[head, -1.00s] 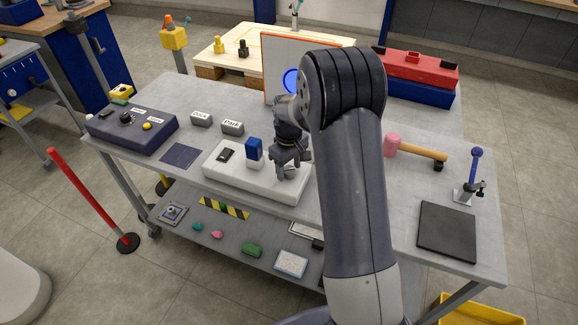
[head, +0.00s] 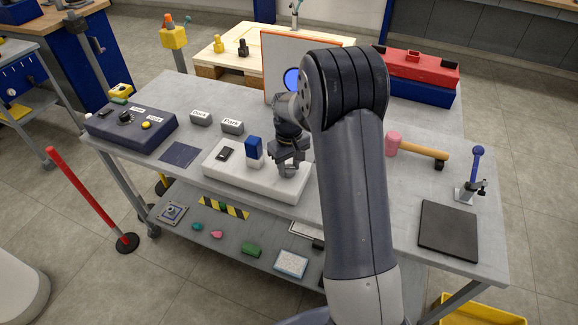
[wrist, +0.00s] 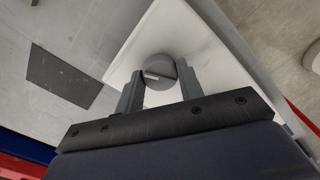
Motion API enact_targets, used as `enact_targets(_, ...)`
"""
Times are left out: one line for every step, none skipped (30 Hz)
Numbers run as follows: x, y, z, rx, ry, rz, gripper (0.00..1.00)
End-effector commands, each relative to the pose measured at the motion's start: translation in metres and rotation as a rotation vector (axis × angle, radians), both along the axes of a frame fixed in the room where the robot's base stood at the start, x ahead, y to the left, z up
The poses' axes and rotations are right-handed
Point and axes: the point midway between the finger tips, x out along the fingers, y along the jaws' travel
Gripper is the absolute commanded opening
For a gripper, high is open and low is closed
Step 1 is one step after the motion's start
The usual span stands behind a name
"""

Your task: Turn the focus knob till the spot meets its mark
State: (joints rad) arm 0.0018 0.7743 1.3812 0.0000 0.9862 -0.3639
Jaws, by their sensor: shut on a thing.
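The focus knob (wrist: 158,72) is a grey round knob with a pale line across its face, on the white slab-shaped unit (head: 225,175). My gripper (head: 288,168) points down over the unit's right end. In the wrist view my gripper (wrist: 160,84) has a finger on each side of the knob and is shut on it. In the head view the knob is hidden by my fingers. The blue spot (head: 291,78) shows on the orange-edged pale screen (head: 275,55), with a dark outline at its edge. My arm hides its right side, so I cannot tell how closely it fits the mark.

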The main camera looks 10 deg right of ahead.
Motion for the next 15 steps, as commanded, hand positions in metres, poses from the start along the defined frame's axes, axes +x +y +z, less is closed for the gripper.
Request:
enact_targets(0.0000,0.0000,0.0004,0.000,0.000,-0.001,0.13)
enact_targets(0.0000,0.0000,0.0005,0.000,0.000,-0.001,0.13)
enact_targets(0.0000,0.0000,0.0005,0.000,0.000,-0.001,0.13)
enact_targets(0.0000,0.0000,0.0005,0.000,0.000,-0.001,0.13)
enact_targets(0.0000,0.0000,0.0005,0.000,0.000,0.000,0.13)
enact_targets(0.0000,0.0000,0.0005,0.000,0.000,0.000,0.13)
enact_targets(0.0000,0.0000,0.0005,0.000,0.000,0.000,0.13)
enact_targets(0.0000,0.0000,0.0005,0.000,0.000,0.000,0.38)
enact_targets(0.0000,0.0000,0.0006,0.000,0.000,0.000,0.41)
enact_targets(0.0001,0.0000,0.0005,0.000,0.000,0.000,0.44)
enact_targets(0.0001,0.0000,0.0005,0.000,0.000,0.000,0.46)
enact_targets(0.0001,0.0000,0.0005,0.000,0.000,0.000,0.49)
enact_targets(0.0001,0.0000,0.0004,0.000,0.000,0.000,0.52)
enact_targets(0.0001,0.0000,0.0004,0.000,0.000,0.000,0.54)
enact_targets(0.0001,0.0000,0.0004,0.000,0.000,0.000,0.57)
